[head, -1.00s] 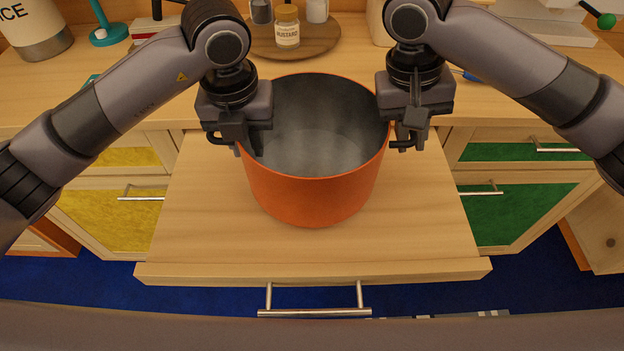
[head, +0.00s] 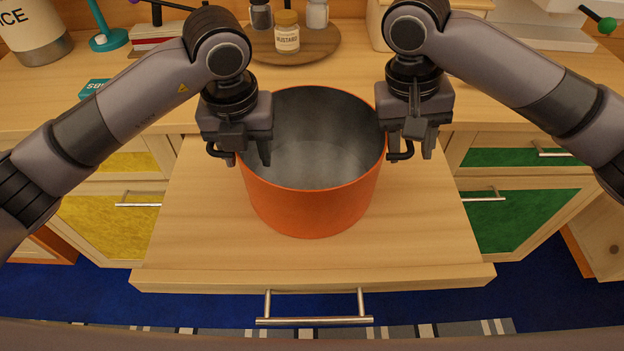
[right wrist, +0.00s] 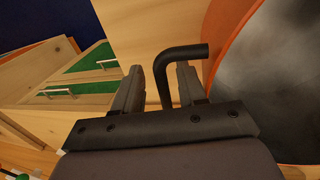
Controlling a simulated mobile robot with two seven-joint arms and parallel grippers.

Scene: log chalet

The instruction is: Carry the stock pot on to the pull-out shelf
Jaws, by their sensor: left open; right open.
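The orange stock pot (head: 312,210), grey inside and open at the top, stands upright over the middle of the pull-out shelf (head: 205,235) and appears to rest on it. The shelf is pulled out from the counter. My left gripper (head: 243,152) is open at the pot's left black handle (head: 217,153), which is partly hidden. My right gripper (head: 410,148) is open at the right handle (head: 400,155). In the right wrist view the bent black handle (right wrist: 182,53) lies between the parted fingers, beside the pot's orange wall (right wrist: 240,35).
The counter behind carries a round wooden board (head: 300,50) with a mustard jar (head: 287,32) and other jars. Yellow drawers (head: 105,220) flank the shelf on the left, green ones (head: 515,210) on the right. Bare shelf surrounds the pot's front and sides.

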